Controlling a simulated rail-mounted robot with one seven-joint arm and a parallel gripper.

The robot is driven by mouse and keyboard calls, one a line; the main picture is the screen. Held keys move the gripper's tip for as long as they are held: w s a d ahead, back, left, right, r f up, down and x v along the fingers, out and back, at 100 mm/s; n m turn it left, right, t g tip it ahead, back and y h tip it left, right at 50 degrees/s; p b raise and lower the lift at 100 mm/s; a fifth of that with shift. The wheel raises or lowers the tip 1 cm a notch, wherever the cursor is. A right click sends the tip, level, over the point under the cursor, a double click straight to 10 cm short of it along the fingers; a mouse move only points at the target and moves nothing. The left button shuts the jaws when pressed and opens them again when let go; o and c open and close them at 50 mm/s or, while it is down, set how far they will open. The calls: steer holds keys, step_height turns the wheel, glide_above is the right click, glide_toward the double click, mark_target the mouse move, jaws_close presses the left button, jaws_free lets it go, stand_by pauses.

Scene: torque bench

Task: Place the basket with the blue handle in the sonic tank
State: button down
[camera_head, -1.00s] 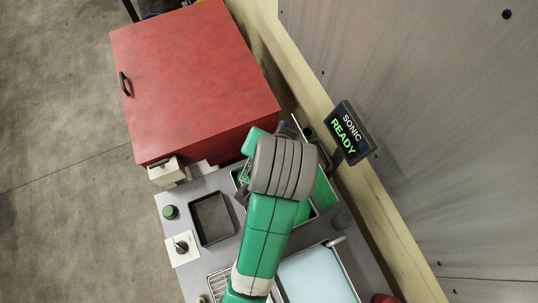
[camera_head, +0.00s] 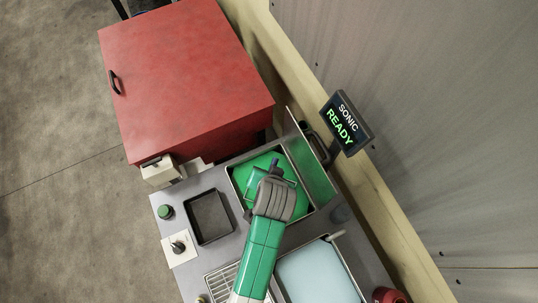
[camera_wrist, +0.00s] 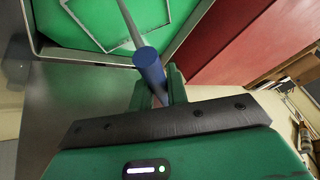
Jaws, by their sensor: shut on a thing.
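The sonic tank (camera_head: 232,178) is an open rectangular basin of bright green liquid, with its lid raised on the right. My gripper (camera_head: 275,168) is over the tank, and it also shows in the wrist view (camera_wrist: 158,90). It is shut on the blue handle (camera_wrist: 149,66) of the basket. A pale rod runs from the handle to the basket's thin wire rim (camera_wrist: 172,42), which shows against the green inside the tank outline. My gripper and wrist hide much of the basket in the head view. I cannot tell how deep the basket sits or whether it touches the bottom.
The raised lid (camera_head: 311,165) and the display reading "SONIC READY" (camera_head: 346,123) stand right of the tank. A red cabinet (camera_head: 185,75) is behind it. A dark empty tray (camera_head: 210,216), a green button (camera_head: 165,211) and a pale blue basin (camera_head: 318,275) are nearby.

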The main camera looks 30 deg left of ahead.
step_height(320, 180, down, 4)
steer(key=shift+f, duration=0.1)
stand_by(0.4)
steer(key=c, duration=1.4)
jaws_free()
steer(key=shift+f, duration=0.1)
steer(key=p+v, duration=0.1)
steer(key=v, duration=1.1)
